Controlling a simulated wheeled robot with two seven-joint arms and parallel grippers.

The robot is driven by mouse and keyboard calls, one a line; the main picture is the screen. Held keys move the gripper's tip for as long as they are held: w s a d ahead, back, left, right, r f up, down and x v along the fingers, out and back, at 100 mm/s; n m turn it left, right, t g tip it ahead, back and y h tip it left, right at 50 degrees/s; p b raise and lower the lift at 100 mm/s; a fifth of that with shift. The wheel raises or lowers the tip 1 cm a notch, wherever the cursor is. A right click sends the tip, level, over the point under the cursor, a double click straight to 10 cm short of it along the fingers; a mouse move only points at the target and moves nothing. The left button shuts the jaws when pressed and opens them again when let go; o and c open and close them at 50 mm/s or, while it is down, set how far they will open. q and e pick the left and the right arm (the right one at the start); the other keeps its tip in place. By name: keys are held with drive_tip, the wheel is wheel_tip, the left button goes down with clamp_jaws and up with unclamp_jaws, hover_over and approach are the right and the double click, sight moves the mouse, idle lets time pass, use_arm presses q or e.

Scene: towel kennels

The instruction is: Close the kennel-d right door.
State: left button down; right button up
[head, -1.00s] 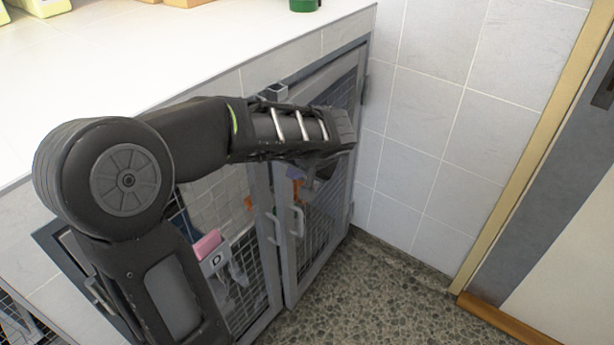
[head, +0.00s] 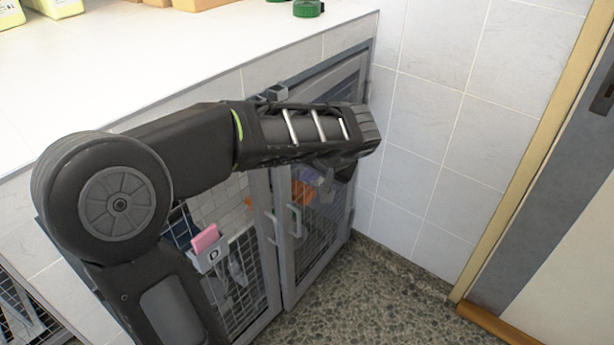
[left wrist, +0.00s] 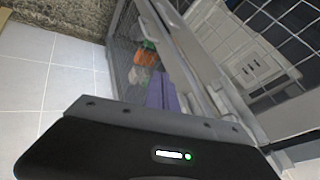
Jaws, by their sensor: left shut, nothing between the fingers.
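The kennel-d right door (head: 328,222) is a grey-framed wire mesh door, hinged near the tiled wall, with a pale handle (head: 295,221). In the left wrist view the mesh door (left wrist: 122,52) slants beyond the gripper housing. My right gripper is not in view.
Orange and purple things show behind the mesh. A tiled wall (head: 440,130) stands right of the door. The speckled floor (head: 385,290) in front is clear.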

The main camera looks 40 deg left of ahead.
use_arm(q)
drive_tip(key=v, duration=0.6)
drive_tip(key=shift+s+p, duration=0.15)
drive_tip(key=shift+p, duration=0.25)
drive_tip(key=shift+r, duration=0.1)
